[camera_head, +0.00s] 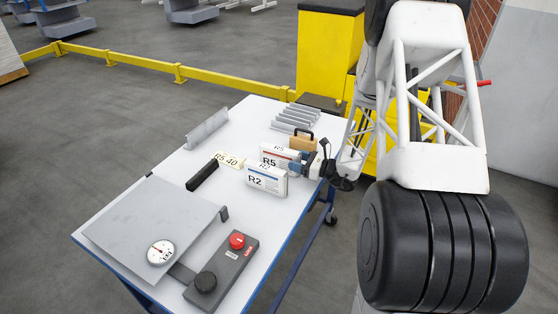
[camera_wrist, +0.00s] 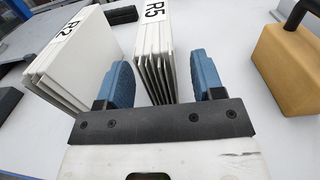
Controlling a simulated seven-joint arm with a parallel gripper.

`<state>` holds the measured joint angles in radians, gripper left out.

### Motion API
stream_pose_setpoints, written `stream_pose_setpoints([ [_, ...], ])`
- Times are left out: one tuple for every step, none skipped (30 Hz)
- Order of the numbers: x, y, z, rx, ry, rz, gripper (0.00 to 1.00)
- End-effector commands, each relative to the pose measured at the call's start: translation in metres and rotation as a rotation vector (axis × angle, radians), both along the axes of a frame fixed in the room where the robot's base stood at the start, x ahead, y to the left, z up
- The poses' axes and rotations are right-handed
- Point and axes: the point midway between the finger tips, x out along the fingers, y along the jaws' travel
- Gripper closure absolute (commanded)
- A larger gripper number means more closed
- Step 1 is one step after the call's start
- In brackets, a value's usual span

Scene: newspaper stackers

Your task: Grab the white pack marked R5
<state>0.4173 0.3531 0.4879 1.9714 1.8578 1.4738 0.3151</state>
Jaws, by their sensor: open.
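The white pack marked R5 (camera_head: 273,158) stands upright on the white table (camera_head: 152,190), just behind the similar R2 pack (camera_head: 267,182). In the wrist view the R5 pack (camera_wrist: 153,45) lies between the two blue finger pads of my gripper (camera_wrist: 162,78). My gripper is open, with one pad on each side of the pack. The left pad is in the gap between the R5 pack and the R2 pack (camera_wrist: 75,52). A narrow gap shows at the right pad; contact at the left pad is hard to tell. In the head view my gripper (camera_head: 307,166) partly hides the R5 pack's right end.
A tan block with a black handle (camera_head: 302,141) stands behind the R5 pack, and it shows at right in the wrist view (camera_wrist: 288,62). A grey rack (camera_head: 298,118), a black bar (camera_head: 202,175), a scale (camera_head: 150,232) and a red-button control box (camera_head: 222,270) are also on the table.

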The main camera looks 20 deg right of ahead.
Motion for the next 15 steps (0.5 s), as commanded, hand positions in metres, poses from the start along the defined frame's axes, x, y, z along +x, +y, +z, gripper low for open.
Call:
stream_pose_setpoints([
  [0.004,0.005,0.0,0.0,0.0,0.001,0.38],
  [0.006,0.007,0.0,0.001,-0.001,0.001,0.38],
  [0.009,0.011,0.001,0.001,-0.001,0.001,0.38],
  [0.011,0.013,0.0,0.001,-0.001,0.002,0.38],
  [0.013,0.015,0.0,0.0,0.0,0.002,0.38],
  [0.015,0.018,0.0,0.001,-0.001,0.001,0.38],
  [0.017,0.02,0.0,0.001,-0.001,0.001,0.38],
  [0.018,0.021,0.0,0.001,0.0,0.0,0.38],
  [0.02,0.023,0.0,0.001,0.0,0.0,0.38],
  [0.02,0.024,0.0,0.001,0.0,0.0,0.38],
  [0.021,0.025,0.0,0.001,0.0,0.0,0.38],
  [0.022,0.025,0.0,0.001,0.0,0.0,0.38],
  [0.022,0.026,0.0,0.001,0.0,0.0,0.38],
  [0.022,0.026,0.0,0.001,0.0,0.0,0.38],
  [0.022,0.026,0.0,0.001,0.0,0.0,0.38],
])
